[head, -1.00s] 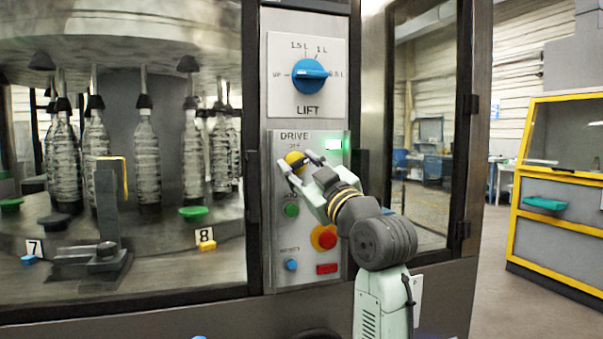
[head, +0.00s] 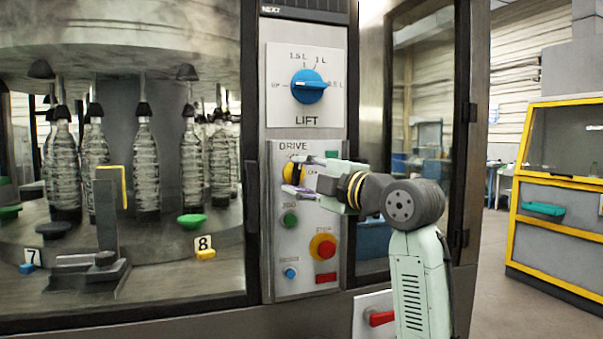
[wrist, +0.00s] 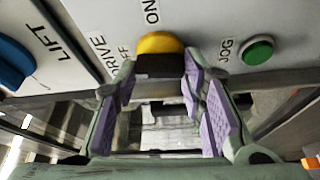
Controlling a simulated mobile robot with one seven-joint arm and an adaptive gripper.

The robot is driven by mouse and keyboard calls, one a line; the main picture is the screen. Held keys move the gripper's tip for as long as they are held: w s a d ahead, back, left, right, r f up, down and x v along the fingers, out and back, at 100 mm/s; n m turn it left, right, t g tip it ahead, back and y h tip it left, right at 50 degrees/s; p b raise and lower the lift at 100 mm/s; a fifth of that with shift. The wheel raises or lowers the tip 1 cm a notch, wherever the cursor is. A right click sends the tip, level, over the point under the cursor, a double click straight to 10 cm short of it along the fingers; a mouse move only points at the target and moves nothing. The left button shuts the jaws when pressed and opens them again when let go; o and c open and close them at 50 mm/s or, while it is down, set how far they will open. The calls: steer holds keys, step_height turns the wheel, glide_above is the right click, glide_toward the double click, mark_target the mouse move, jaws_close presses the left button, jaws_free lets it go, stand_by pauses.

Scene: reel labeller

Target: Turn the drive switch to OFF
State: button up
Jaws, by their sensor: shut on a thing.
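The drive switch is a yellow knob (head: 288,172) under the DRIVE label on the grey control panel. In the wrist view its yellow face (wrist: 160,42) and dark grip (wrist: 158,66) show between the purple finger pads. My gripper (head: 298,180) reaches in from the right and is shut on the switch. A small indicator lamp (head: 332,154) right of DRIVE looks dark green.
The blue LIFT knob (head: 309,86) is above. The green JOG button (head: 290,219), red stop button (head: 323,247) and small blue button (head: 291,272) are below. A red-handled switch (head: 380,318) is low, near my arm. Glass guards flank the panel.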

steer(key=shift+r+n+g, duration=0.1)
steer(key=shift+n+g, duration=0.3)
steer(key=shift+n, duration=0.5)
steer(key=shift+p, duration=0.3)
steer(key=o, duration=0.9)
steer(key=shift+c, duration=0.2)
steer(key=v, duration=1.2)
steer(key=shift+s, duration=0.1)
